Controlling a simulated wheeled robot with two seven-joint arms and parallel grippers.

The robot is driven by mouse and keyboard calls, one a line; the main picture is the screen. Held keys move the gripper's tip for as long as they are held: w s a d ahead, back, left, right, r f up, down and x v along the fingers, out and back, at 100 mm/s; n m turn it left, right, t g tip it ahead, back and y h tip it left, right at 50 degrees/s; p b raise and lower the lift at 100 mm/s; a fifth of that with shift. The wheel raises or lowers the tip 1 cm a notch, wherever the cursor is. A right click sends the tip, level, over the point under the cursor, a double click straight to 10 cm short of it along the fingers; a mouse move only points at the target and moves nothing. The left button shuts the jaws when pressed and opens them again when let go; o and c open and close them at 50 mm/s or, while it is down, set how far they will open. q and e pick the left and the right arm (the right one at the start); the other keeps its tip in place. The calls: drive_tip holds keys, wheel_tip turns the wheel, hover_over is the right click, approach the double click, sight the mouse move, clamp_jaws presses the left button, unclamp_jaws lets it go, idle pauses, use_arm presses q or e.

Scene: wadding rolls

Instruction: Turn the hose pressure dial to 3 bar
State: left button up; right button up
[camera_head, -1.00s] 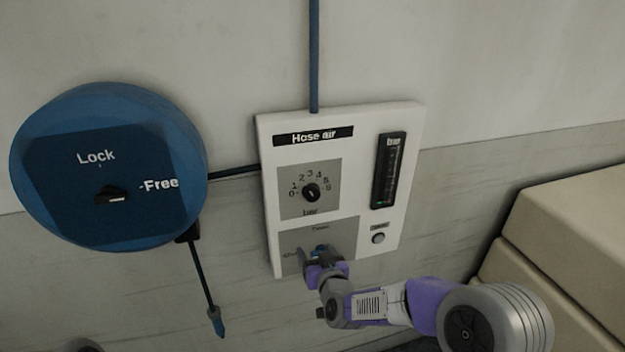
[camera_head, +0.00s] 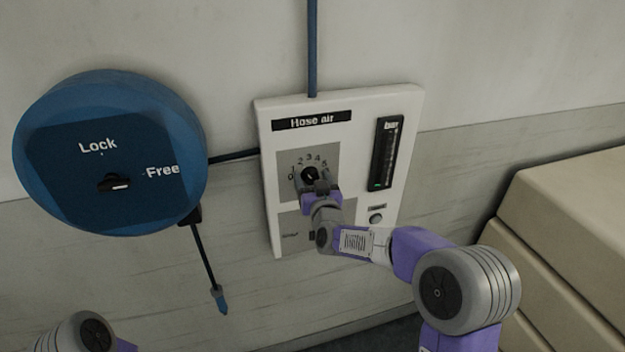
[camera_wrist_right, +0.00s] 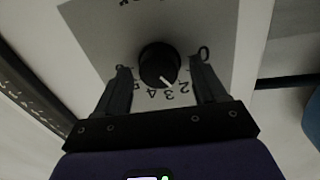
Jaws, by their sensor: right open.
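The hose pressure dial (camera_head: 309,174) is a round black knob on a grey square of the white "Hose air" panel (camera_head: 266,128). In the right wrist view the knob (camera_wrist_right: 158,62) appears upside down. The gripper hides part of the scale in the head view. My left gripper is out of view.
A bar gauge (camera_head: 387,152) with a small green level near its bottom is right of the dial. A button (camera_head: 376,219) sits below it. A second grey plate (camera_head: 289,236) is under the dial. A blue hose reel (camera_head: 60,190) hangs left; beige padded blocks (camera_head: 570,210) stand right.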

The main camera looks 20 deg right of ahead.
drive_tip(key=c, duration=1.1)
drive_tip(key=shift+o, duration=0.2)
drive_tip(key=m+b, duration=0.2)
drive_tip(key=b, duration=0.1)
drive_tip(key=shift+d+f+m+b, duration=0.1)
drive_tip(key=shift+f+m+b, duration=0.05)
drive_tip(key=shift+m+b, duration=1.5)
drive_tip(key=shift+m, duration=0.25)
drive_tip(key=o, duration=1.1)
drive_tip(key=shift+c, duration=0.2)
